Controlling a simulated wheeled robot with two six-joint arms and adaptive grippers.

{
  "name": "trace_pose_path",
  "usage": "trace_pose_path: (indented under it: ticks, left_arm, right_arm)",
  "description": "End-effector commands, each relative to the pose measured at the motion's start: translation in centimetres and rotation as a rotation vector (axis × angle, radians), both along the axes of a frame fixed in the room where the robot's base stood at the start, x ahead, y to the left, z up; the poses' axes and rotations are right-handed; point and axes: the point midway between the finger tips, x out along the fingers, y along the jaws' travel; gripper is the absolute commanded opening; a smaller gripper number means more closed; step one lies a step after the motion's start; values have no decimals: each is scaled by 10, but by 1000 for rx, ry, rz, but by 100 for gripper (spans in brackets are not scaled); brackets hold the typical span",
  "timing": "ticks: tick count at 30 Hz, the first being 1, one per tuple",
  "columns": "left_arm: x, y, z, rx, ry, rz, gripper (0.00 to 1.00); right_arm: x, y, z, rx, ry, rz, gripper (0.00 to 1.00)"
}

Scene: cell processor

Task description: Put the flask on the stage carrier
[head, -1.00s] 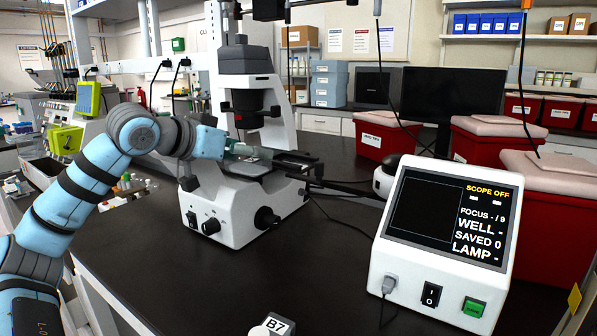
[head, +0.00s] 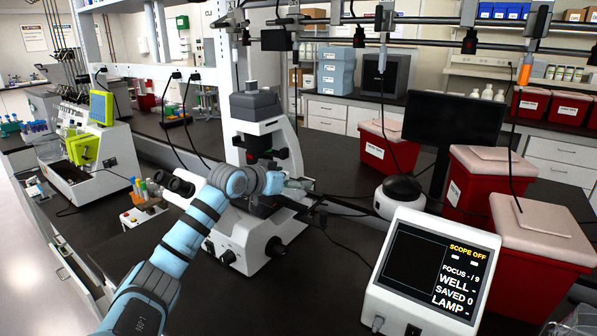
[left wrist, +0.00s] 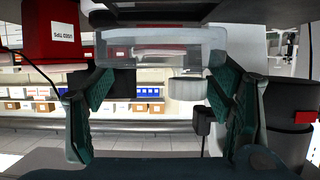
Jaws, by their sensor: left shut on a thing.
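My left gripper (head: 296,185) is at the stage of the white microscope (head: 245,238), below its dark upper part. In the left wrist view, its green fingers (left wrist: 165,90) are shut on a clear flask (left wrist: 160,45), which spans between them near the top of the picture. A pale, ribbed cap-like piece (left wrist: 186,88) shows below the flask. The stage carrier cannot be made out clearly; dark stage parts (head: 308,213) show beside and below the gripper. I cannot tell whether the flask touches the stage. My right gripper is not in view.
A control box with a screen (head: 430,270) stands at the front right. Red bins (head: 520,240) and a dark monitor (head: 452,125) stand behind it. A tube rack (head: 145,190) is left of the microscope. Cables cross the black bench.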

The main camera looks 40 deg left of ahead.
Motion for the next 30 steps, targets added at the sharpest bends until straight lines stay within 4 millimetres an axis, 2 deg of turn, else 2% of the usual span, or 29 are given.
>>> trace_pose_path:
  ticks: [1, 3, 6, 8, 14, 21, 22, 25, 30]
  left_arm:
    - [13, -1, 5, -9, -4, -2, 15]
    - [26, 2, 3, -6, -2, 0, 15]
    - [37, 3, 0, -2, 1, -1, 15]
    - [39, 3, -4, 1, 3, -3, 15]
    - [39, 4, -36, 3, 4, -2, 15]
    - [39, 4, -37, 3, 1, -1, 15]
    - [39, 4, -37, 3, 2, -1, 79]
    - [38, 4, -37, 3, 1, -1, 94]
    - [38, 4, -37, 3, 1, -1, 94]
  right_arm:
    - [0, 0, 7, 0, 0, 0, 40]
    - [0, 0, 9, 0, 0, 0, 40]
    - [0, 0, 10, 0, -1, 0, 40]
    - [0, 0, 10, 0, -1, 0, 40]
    - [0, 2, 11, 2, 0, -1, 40]
    - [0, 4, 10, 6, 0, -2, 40]
    - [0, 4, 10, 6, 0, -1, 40]
    - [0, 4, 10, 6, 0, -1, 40]
    - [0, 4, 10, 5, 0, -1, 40]
